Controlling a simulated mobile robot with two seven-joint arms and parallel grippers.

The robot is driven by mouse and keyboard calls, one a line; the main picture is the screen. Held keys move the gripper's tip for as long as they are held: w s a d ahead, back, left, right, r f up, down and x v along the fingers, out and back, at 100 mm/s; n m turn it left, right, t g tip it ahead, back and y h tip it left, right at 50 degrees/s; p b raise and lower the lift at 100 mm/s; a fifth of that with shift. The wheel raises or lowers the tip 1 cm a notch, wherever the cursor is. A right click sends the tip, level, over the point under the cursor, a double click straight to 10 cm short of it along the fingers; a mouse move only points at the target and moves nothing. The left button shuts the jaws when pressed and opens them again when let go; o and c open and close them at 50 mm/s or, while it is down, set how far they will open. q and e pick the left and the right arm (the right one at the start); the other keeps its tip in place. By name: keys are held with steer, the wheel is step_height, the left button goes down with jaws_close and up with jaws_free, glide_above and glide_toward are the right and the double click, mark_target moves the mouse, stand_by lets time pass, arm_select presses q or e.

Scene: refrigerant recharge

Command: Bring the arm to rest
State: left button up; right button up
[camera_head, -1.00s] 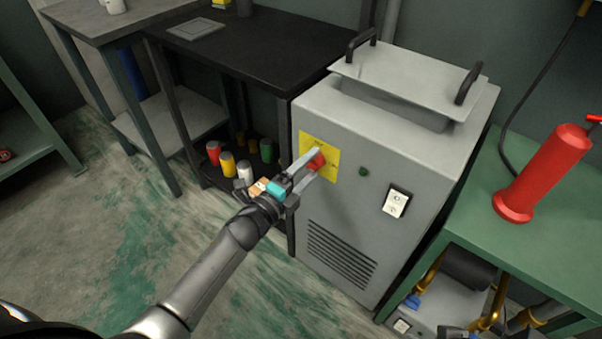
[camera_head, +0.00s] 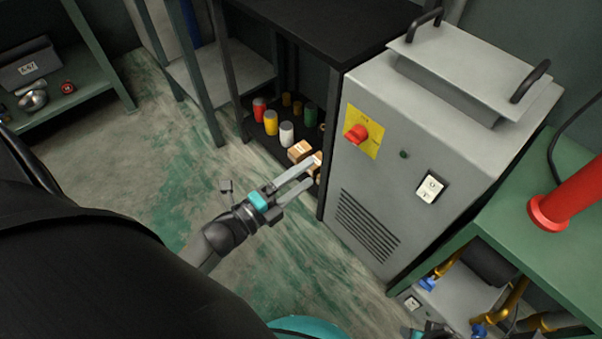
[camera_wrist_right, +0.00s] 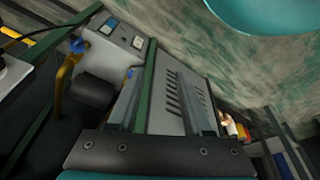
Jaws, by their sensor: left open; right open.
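My left gripper (camera_head: 313,171) is open and empty, with its two pale fingers apart. It is held in front of the grey machine (camera_head: 425,150), below and to the left of the red rotary switch (camera_head: 356,134) on its yellow plate (camera_head: 375,142). The fingers are clear of the switch. Behind the fingertips, small cardboard boxes (camera_head: 301,151) show on the low shelf. My right gripper is open; its dark bolted mount (camera_wrist_right: 160,150) shows at the bottom of the right wrist view.
A green bench (camera_head: 510,215) with a red cylinder (camera_head: 566,203) stands at the right. Pipes and a grey unit (camera_head: 450,296) sit below it. Several cans (camera_head: 271,122) stand on the low shelf. Open floor (camera_head: 160,155) lies at the left.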

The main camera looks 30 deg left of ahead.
arm_select(q)
steer(key=shift+s, duration=0.1)
arm_select(e)
steer(key=shift+f, duration=0.1)
stand_by(0.4)
arm_select(q)
steer(key=s+a+f+n+g+y+p, duration=0.2)
steer(key=s+f+n+g+y+p, duration=0.15)
steer(key=f+n, duration=0.4)
steer(key=s+a+f+n+g+y+p, duration=0.25)
steer(key=s+f+n, duration=0.2)
steer(key=f, duration=0.55)
steer(key=s+f+n+g+p, duration=0.1)
steer(key=s+f+n+g, duration=0.3)
steer(key=s, duration=0.5)
steer(key=s+f+n+g+p, duration=0.2)
steer(key=s+f+n+g, duration=0.2)
steer(key=s, duration=0.5)
steer(key=shift+d+g+y, duration=0.2)
steer(key=shift+g+y, duration=0.2)
arm_select(e)
steer(key=s+d+f+h, duration=0.1)
steer(key=s+d+f, duration=0.6)
steer(key=s+f, duration=0.3)
steer(key=shift+s+d+f+g, duration=0.35)
steer(key=shift+s+d+g, duration=0.05)
steer(key=shift+s, duration=0.85)
steer(key=shift+c, duration=0.3)
